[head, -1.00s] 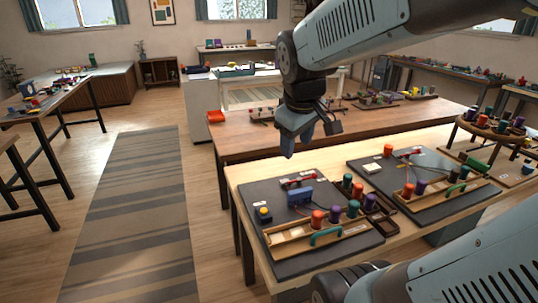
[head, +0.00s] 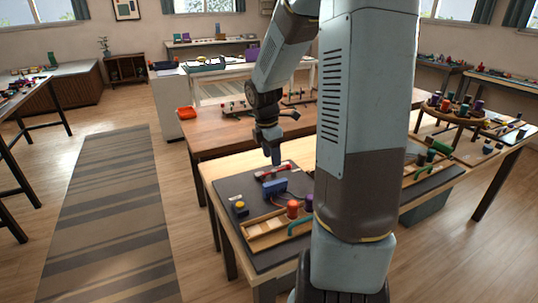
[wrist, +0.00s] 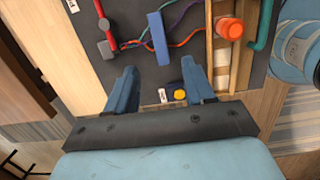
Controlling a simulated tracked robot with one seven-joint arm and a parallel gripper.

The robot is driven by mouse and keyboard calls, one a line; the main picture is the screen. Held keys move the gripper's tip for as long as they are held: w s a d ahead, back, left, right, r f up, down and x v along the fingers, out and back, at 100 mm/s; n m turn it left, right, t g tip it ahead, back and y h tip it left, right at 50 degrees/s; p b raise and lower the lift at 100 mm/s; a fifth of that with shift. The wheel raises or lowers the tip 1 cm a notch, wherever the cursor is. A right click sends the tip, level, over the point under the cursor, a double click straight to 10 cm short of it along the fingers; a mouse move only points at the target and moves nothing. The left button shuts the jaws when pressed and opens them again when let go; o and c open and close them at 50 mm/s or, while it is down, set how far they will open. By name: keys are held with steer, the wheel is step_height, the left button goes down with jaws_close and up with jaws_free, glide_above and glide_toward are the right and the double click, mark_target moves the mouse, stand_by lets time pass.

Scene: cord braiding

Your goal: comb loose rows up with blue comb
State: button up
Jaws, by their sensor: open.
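My gripper (head: 275,157) is open and empty above the board; both blue fingers show in the wrist view (wrist: 159,75). The bar also shows in the head view (head: 273,172). The comb's teeth and how the rows lie are too small to tell.
A yellow button (head: 240,205) sits at the board's left. My arm hides much of the right side. The board's left part is mostly clear.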

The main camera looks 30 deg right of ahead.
mark_target(275, 182)
steer(key=f, duration=0.4)
steer(key=d+f, duration=0.1)
steer(key=f, duration=0.9)
steer(key=shift+w+d, duration=0.1)
steer(key=shift+d, duration=0.3)
jaws_close()
